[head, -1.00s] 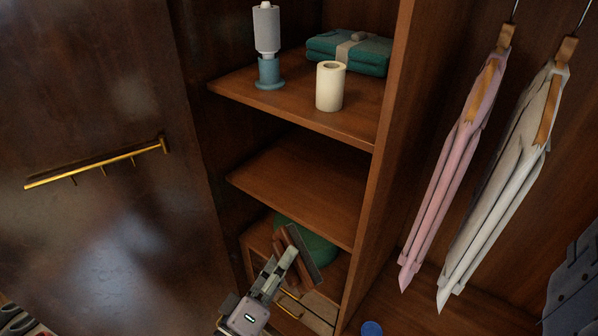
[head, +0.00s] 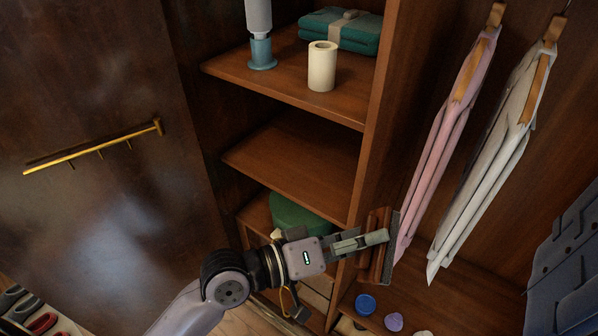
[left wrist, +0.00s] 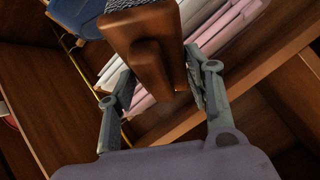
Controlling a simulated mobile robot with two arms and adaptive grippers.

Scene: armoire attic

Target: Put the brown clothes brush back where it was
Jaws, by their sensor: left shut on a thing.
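The brown clothes brush (head: 374,250) has a wooden back and a dark grey bristle side. My left gripper (head: 376,239) is shut on it and holds it in the air, in front of the upright divider between the shelves and the hanging section. In the left wrist view the brush (left wrist: 148,45) sits between the two fingers (left wrist: 160,95), its wooden side toward the camera. In the head view the bristles face right, close in line with the pink garment; I cannot tell how near they are. My right gripper is not in view.
The middle shelf (head: 295,160) is bare. The top shelf (head: 290,85) holds a lint roller (head: 260,40), a cream roll (head: 322,66) and folded teal cloth (head: 340,30). A green rounded item (head: 298,215) is lower. Pink (head: 445,130) and white garments (head: 490,160) hang right; small round items (head: 366,304) lie below.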

